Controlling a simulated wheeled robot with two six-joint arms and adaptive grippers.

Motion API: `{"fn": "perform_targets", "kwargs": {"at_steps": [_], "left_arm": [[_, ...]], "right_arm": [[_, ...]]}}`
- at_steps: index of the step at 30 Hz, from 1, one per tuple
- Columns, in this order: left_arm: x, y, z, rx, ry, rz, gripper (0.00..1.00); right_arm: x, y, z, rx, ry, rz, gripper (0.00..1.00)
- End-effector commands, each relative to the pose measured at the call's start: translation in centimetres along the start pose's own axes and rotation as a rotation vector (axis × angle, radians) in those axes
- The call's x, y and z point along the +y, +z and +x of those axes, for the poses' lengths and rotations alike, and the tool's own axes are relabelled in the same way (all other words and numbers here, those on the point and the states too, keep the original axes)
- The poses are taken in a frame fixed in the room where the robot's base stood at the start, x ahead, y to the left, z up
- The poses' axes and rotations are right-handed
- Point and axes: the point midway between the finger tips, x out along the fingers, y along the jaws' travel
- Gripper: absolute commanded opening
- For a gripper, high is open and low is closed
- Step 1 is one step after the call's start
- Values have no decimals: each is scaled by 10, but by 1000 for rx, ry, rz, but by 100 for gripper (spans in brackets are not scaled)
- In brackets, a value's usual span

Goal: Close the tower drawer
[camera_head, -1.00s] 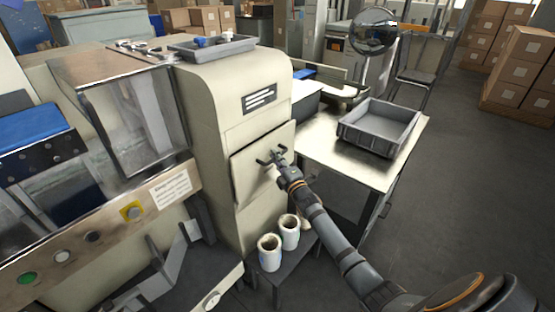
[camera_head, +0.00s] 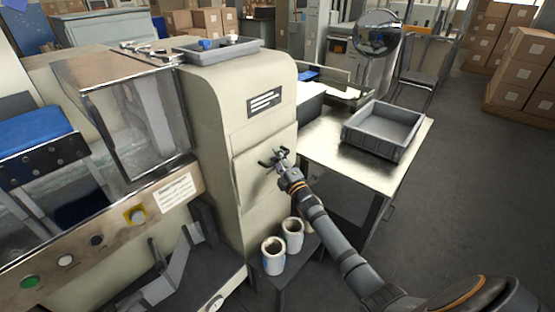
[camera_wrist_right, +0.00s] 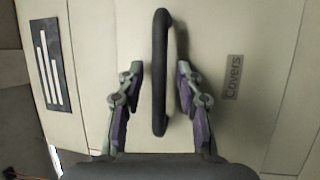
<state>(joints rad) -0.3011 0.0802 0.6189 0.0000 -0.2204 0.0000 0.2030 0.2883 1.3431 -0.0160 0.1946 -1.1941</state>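The tower drawer's pale front panel (camera_head: 252,179) sits in the beige tower (camera_head: 222,120) and looks nearly flush with its face; I cannot tell whether a thin gap remains. In the right wrist view the drawer front (camera_wrist_right: 220,135) fills the picture, with a dark bar handle (camera_wrist_right: 160,30) and a "Covers" label (camera_wrist_right: 233,77). My right gripper (camera_head: 273,158) is at the drawer front. Its two fingers (camera_wrist_right: 158,72) stand open on either side of the handle, with a gap visible on each side. My left gripper is not in view.
A steel table (camera_head: 330,160) with a grey tray (camera_head: 383,131) stands right of the tower. A machine with a clear cover (camera_head: 135,115) adjoins on the left. Floor at right is clear.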

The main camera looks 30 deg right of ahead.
Motion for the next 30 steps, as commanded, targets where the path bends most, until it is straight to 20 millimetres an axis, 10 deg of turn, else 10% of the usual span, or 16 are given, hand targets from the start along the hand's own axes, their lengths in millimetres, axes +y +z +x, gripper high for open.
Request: {"fn": "perform_targets", "kwargs": {"at_steps": [8,21,30], "left_arm": [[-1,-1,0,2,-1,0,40],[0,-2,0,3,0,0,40],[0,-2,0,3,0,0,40]], "right_arm": [[-2,0,-12,0,-2,-2,36],[-1,0,-106,3,-2,-2,36],[0,0,-120,1,1,0,36]]}}
